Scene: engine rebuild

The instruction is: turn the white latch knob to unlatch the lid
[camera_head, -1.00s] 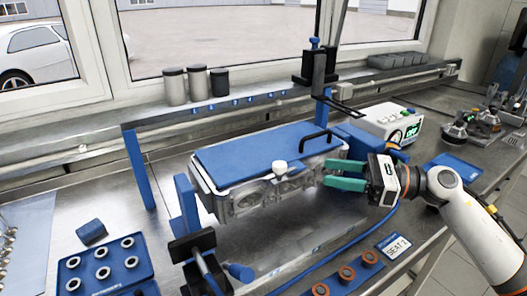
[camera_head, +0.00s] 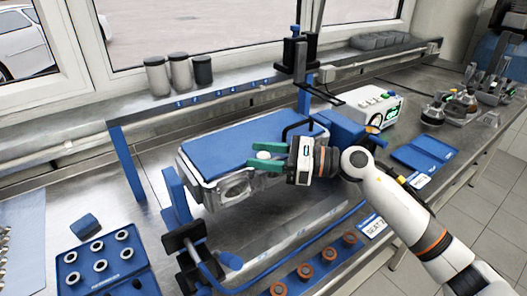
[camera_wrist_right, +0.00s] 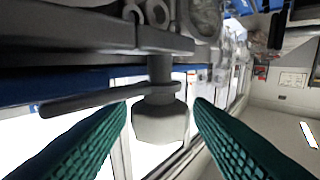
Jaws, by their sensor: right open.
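The white latch knob (camera_head: 264,155) sits at the front edge of the blue lid (camera_head: 225,150) on the metal engine block box (camera_head: 237,186). My right gripper (camera_head: 258,157) is open, with its green fingers on either side of the knob. In the right wrist view the knob (camera_wrist_right: 160,121) stands between the two green fingertips (camera_wrist_right: 160,125), with a visible gap on each side. A dark stem and flat bar show behind the knob there. The lid lies flat and closed on the box. My left gripper is not in view.
A black handle (camera_head: 303,127) stands on the lid's right end. A blue post with a black clamp (camera_head: 301,60) rises behind it. A white device (camera_head: 370,108) is at right. A blue tray of rings (camera_head: 103,266) and several brown rings (camera_head: 304,271) lie in front.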

